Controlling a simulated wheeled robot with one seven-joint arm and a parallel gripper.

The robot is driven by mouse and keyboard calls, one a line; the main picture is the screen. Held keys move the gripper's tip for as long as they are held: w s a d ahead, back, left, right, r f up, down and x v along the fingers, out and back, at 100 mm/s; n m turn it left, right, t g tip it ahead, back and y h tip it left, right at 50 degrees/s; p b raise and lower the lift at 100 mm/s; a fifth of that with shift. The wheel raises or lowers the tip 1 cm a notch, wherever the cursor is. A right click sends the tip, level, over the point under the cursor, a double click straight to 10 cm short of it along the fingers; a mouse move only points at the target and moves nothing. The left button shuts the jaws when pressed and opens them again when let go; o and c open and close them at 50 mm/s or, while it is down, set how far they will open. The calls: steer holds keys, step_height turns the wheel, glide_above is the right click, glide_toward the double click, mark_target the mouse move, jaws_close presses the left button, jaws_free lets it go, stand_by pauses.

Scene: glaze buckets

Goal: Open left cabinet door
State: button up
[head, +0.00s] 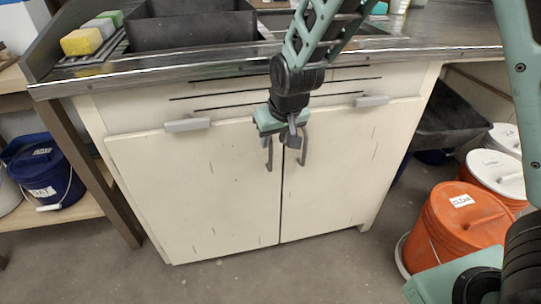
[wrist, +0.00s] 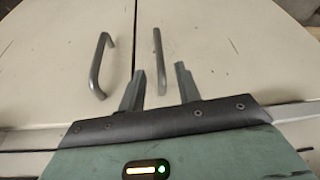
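The cream cabinet's left door (head: 200,190) is closed, flush with the right door (head: 345,170). The left door's grey upright handle (head: 268,153) is near the middle seam; it shows in the wrist view as the right-hand bar (wrist: 157,60), as that view looks upside down. The right door's curved handle (head: 303,150) stands close beside it and also shows in the wrist view (wrist: 98,65). My gripper (head: 285,138) hangs before the upper door edges. In the wrist view my gripper (wrist: 160,72) is open and empty, its fingertips just short of the left door's handle, which lies between their lines.
Light pull bars (head: 187,125) sit above the doors, below a metal countertop (head: 230,56) with a dark sink. Orange buckets (head: 458,225) stand at right. A blue bucket (head: 45,170) sits on a shelf at left. The floor before the left door (head: 240,275) looks clear.

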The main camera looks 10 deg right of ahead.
mark_target(272, 147)
steer(key=b+x, duration=0.1)
steer(key=x, duration=0.5)
steer(key=shift+f, duration=0.25)
jaws_close()
